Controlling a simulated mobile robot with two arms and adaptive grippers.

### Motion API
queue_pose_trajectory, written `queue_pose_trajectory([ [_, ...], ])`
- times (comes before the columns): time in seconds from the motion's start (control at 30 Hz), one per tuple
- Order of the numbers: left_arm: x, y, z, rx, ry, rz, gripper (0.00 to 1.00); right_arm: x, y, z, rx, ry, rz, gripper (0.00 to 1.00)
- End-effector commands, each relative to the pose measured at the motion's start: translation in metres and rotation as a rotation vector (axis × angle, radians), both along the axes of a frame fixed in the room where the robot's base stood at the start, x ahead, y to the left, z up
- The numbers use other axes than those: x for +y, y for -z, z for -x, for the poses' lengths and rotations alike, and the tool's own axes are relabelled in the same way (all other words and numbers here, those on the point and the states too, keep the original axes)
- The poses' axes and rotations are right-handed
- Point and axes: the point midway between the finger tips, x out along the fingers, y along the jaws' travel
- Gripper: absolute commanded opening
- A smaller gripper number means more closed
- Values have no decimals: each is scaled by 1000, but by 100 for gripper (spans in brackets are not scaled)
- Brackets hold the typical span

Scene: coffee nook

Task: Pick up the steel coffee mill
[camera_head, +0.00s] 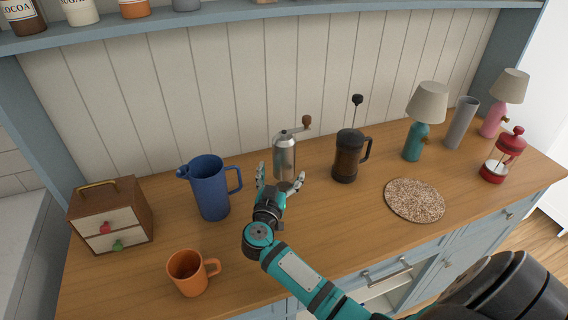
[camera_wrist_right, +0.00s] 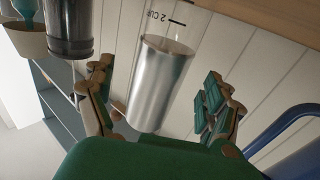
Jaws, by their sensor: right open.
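The steel coffee mill (camera_head: 284,156) stands upright on the wooden counter near the back wall, its crank with a brown knob pointing right. In the right wrist view the mill (camera_wrist_right: 158,85) appears upside down, with its clear section marked "2 CUP" at the top of the picture. My right gripper (camera_head: 280,180) is open just in front of the mill. In the right wrist view its fingers (camera_wrist_right: 160,100) are spread on either side of the mill, with visible gaps. My left gripper is not in view.
A blue pitcher (camera_head: 209,190) stands left of the mill and a dark French press (camera_head: 347,160) right of it. An orange mug (camera_head: 188,274) is at the front left. A speckled round mat (camera_head: 414,200) lies to the right. A shelf (camera_head: 250,17) runs above.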

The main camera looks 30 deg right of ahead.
Motion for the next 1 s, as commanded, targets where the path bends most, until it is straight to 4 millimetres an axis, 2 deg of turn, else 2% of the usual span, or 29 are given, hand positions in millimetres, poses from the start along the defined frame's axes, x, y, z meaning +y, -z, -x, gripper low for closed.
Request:
queue_pose_trajectory([
  [0.2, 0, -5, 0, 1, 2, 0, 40, -24, 0, -24, 0, 0, 4, 87],
  [0.53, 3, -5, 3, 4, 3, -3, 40, -29, 1, -29, 0, -1, 0, 87],
  [1.0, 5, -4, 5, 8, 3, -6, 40, -29, 1, -28, 1, 0, 1, 26],
])
